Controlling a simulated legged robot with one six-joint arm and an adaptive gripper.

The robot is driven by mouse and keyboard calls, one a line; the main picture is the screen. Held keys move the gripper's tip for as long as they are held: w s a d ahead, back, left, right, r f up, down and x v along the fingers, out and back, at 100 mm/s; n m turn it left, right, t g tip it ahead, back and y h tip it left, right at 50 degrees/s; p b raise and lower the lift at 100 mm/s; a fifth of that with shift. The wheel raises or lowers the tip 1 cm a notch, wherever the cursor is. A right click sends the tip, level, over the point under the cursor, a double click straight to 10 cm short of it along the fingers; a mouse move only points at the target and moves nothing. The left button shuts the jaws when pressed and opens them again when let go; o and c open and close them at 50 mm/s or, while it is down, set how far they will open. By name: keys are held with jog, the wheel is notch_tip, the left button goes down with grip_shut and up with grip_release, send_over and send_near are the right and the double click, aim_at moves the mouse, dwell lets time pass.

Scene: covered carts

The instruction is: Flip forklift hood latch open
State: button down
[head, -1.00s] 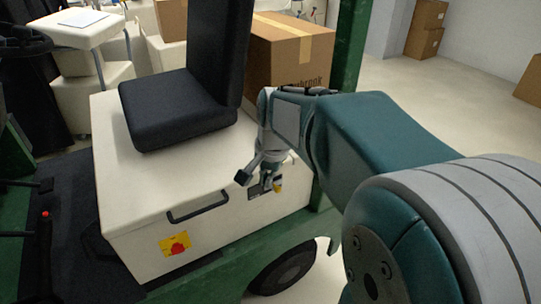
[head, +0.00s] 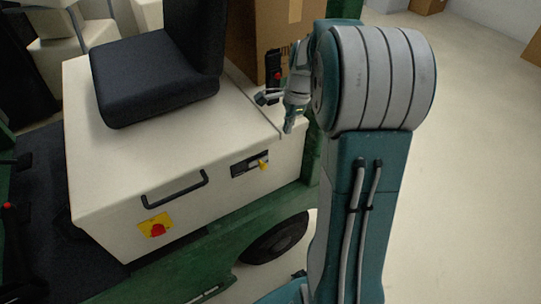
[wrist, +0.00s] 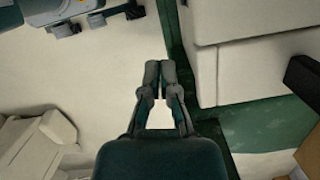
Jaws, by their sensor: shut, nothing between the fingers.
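The cream forklift hood (head: 165,150) fills the left and middle of the head view. My gripper (head: 277,112) is above and behind the latch in the picture, near the hood's right edge and clear of the latch. In the wrist view my gripper (wrist: 160,68) has its fingertips close together with nothing between them. I cannot make out the latch in the wrist view.
A black seat (head: 160,80) stands on the hood. A black handle (head: 175,190) and a red knob on a yellow plate (head: 156,226) are on the front face. A cardboard box (head: 250,45) and green post are behind. Open floor (head: 470,170) lies to the right.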

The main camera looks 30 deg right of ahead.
aim_at(261, 165)
jog(key=a+f, duration=0.4)
jog(key=f, duration=0.7)
jog(key=shift+w+f, duration=0.35)
jog(key=shift+w, duration=0.05)
jog(key=shift+a, duration=0.2)
jog(key=a, duration=0.4)
jog(key=shift+s+a, duration=0.1)
